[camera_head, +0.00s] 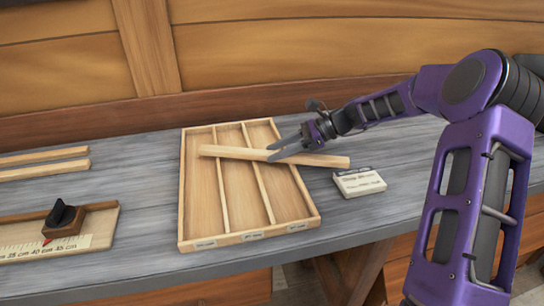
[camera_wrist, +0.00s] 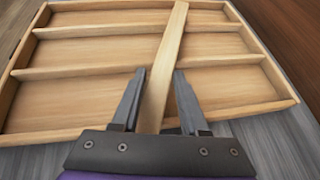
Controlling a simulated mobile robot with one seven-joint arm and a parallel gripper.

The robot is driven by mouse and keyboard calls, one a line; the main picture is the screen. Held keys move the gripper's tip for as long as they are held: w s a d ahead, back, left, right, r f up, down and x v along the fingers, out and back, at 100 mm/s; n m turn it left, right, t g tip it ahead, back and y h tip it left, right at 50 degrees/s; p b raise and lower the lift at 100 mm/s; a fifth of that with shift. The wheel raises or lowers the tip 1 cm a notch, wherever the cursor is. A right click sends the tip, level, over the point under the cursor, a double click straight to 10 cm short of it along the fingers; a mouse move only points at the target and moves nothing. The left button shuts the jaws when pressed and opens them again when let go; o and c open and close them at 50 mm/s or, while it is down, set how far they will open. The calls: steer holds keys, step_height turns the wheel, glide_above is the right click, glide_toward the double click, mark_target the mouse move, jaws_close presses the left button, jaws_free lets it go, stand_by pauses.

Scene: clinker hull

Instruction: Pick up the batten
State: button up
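A pale wooden batten (camera_head: 225,152) lies across the top of a shallow wooden tray (camera_head: 312,212), its right end sticking out past the tray's right side. In the wrist view the batten (camera_wrist: 170,45) runs lengthwise between my two fingers. My gripper (camera_head: 277,150) is over the batten near the tray's right side. In the wrist view my gripper (camera_wrist: 159,75) is open, its dark fingers on either side of the batten. A gap shows on the left; the right finger is very close to the wood, and I cannot tell whether it touches.
The tray has three long compartments, with small labels on its front edge. A pale labelled block (camera_head: 360,184) sits right of it. Two more wooden strips (camera_head: 45,170) lie at the left. A ruled board (camera_head: 90,238) with a dark-knobbed block (camera_head: 64,220) is front left. A plank wall stands behind.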

jaws_close()
steer(key=shift+r, duration=0.1)
